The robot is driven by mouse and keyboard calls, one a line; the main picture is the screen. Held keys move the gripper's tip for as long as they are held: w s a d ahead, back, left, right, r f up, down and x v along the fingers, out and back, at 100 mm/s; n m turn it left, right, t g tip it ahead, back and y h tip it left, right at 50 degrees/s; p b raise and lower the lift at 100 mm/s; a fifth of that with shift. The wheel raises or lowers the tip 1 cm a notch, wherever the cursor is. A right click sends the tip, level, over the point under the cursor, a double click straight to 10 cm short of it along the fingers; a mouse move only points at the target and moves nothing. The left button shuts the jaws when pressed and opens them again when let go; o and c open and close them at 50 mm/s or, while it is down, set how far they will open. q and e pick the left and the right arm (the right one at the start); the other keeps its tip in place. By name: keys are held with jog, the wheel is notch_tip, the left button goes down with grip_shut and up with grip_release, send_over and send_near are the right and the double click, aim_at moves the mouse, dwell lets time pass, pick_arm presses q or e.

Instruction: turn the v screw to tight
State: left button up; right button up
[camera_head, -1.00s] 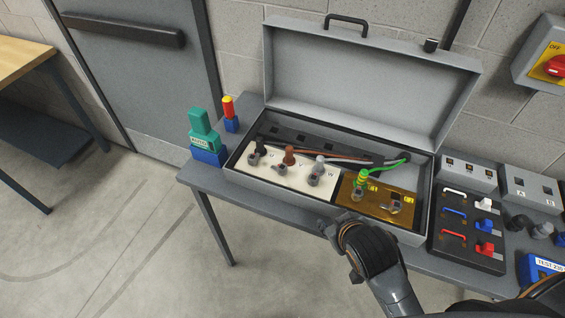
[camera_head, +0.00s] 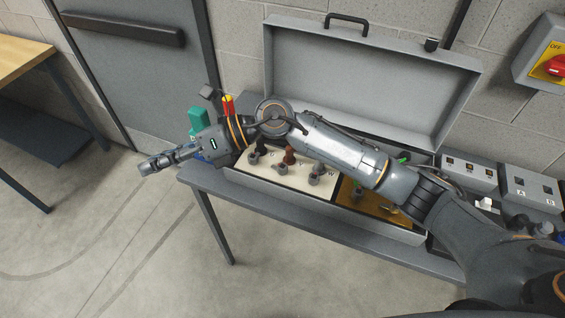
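The open grey terminal box (camera_head: 375,75) holds a cream panel (camera_head: 262,172) with three cable terminals. The middle one, with a brown boot (camera_head: 290,157), seems to be the V terminal; its screw is too small to read as tight or loose. My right arm reaches across the box from the right. My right gripper (camera_head: 146,165) is empty, past the table's left end, pointing left; its finger gap is not clear. A red and yellow handled tool (camera_head: 228,104) stands behind my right wrist, partly hidden. My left gripper is not in view.
A teal tool (camera_head: 197,117) stands at the table's left end, partly covered by my gripper. The black terminal (camera_head: 256,151) and grey terminal (camera_head: 318,170) flank the brown one. A yellow panel (camera_head: 345,190) is partly hidden by my arm. Grey socket boxes (camera_head: 467,170) stand right.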

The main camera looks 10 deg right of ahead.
jog(key=w+d+f+n+h, duration=0.2)
jog(key=d+f+h, duration=0.1)
jog(key=f+h, duration=0.15)
jog(key=n+t+h, duration=0.1)
jog(key=h, duration=1)
send_near(283, 168)
jog(key=f+p, duration=0.2)
jog(key=f, duration=0.1)
jog(key=f+p, duration=0.2)
jog(key=f, duration=0.1)
jog(key=shift+s+a+f+p, duration=0.2)
jog(key=shift+f+p, duration=0.15)
jog(key=shift+f, duration=0.6)
jog(key=c, duration=0.8)
grip_shut()
